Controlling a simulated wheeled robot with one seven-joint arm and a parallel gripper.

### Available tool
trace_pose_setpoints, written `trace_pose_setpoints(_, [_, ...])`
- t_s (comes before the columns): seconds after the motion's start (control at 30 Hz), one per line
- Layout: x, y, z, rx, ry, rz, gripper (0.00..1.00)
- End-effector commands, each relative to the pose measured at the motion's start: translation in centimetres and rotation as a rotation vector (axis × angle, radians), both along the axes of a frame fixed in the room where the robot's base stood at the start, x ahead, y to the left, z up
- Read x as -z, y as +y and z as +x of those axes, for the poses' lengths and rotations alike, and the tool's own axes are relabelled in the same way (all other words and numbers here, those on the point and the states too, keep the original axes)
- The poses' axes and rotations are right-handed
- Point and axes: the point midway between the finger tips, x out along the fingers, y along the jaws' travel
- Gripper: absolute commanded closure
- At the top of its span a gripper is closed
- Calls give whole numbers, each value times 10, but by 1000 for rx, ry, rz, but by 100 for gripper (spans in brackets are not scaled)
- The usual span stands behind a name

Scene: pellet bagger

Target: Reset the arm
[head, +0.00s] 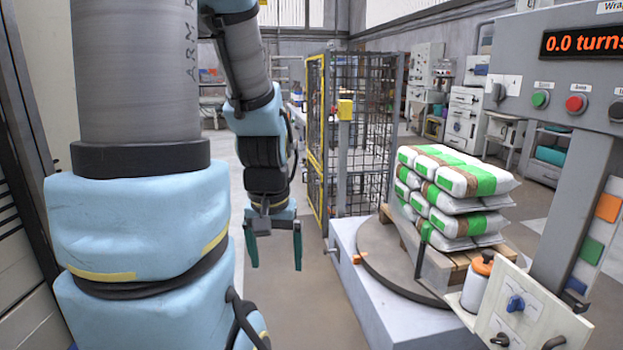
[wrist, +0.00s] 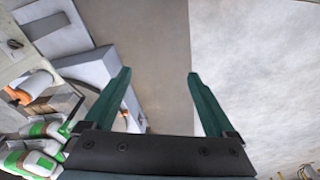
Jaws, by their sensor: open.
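My arm stands at the left of the head view, with its forearm hanging down. My gripper (head: 275,249) points down with its two dark green fingers spread apart, and nothing is between them. In the wrist view my gripper (wrist: 157,95) is also open and empty above bare floor. It hangs to the left of the pallet wrapper's grey base (head: 375,290), apart from it.
Stacked white and green bags (head: 455,195) lie on a wooden pallet (head: 440,265) on the round turntable (head: 385,262). A control post with a "0.0 turns" display (head: 585,43) stands at right. A mesh cage (head: 365,130) stands behind my gripper. Floor (head: 262,295) below it is clear.

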Motion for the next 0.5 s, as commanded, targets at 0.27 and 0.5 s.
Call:
trace_pose_setpoints(0.27, [-95,0,1,2,-2,1,10])
trace_pose_setpoints(0.5, [-132,0,1,3,-2,1,10])
